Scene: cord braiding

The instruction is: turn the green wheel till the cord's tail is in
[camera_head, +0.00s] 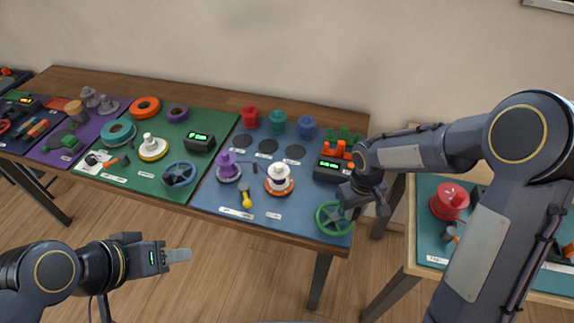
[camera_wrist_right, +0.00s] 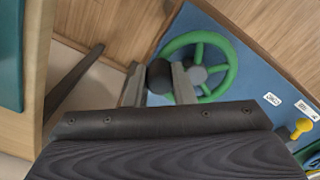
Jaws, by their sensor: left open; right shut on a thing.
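The green wheel (camera_head: 333,218) lies at the front right corner of the blue mat. It also shows in the right wrist view (camera_wrist_right: 230,68), with a grey hub and a dark knob (camera_wrist_right: 159,76) on its rim. My right gripper (camera_head: 366,206) is at the wheel's right side; in its wrist view (camera_wrist_right: 158,88) the fingers stand on either side of the knob, shut on it. My left gripper (camera_head: 184,255) is open and empty, in front of the table over the floor. I cannot make out the cord's tail.
A black box with a green display (camera_head: 330,171) stands behind the wheel. A white spool on an orange base (camera_head: 279,179), a purple spool (camera_head: 228,167) and a yellow-handled tool (camera_head: 246,199) are to the left. A second table (camera_head: 405,247) stands right, past a gap.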

